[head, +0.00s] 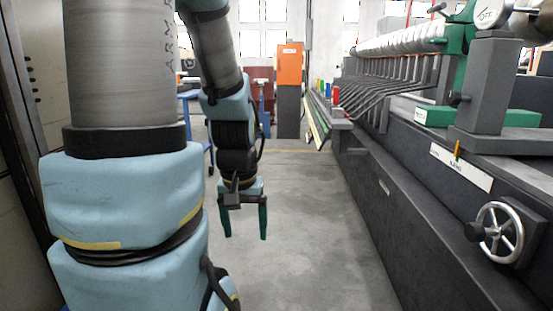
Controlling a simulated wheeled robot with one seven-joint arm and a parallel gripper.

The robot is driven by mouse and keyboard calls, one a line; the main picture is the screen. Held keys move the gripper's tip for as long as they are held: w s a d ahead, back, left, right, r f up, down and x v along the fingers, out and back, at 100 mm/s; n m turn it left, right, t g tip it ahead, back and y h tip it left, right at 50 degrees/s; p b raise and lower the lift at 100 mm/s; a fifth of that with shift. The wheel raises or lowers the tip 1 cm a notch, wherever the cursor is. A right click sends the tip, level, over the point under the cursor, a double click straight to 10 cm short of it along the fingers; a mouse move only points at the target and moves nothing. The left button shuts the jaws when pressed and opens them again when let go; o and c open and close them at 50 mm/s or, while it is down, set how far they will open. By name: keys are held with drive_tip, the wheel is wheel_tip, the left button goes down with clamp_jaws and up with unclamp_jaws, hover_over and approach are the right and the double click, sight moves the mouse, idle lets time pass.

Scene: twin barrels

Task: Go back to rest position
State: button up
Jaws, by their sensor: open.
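My gripper (245,222) shows in the head view left of the middle, at the end of my blue and grey arm. Its two dark green fingers point down and stand apart. Nothing is between them, and bare floor shows behind. The gripper hangs in free air and touches nothing that I can see. My arm comes down from the top of the picture, and its large near links cover much of the left side.
A long dark machine (400,200) with a handwheel (497,232) and a row of metal rods fills the right. An orange and grey cabinet (290,65) stands at the back. A dark panel (25,150) is at far left. Grey floor (310,220) between is clear.

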wheel_tip(320, 180, up, 23)
drive_tip(key=p, duration=2)
drive_tip(key=shift+f, duration=0.15)
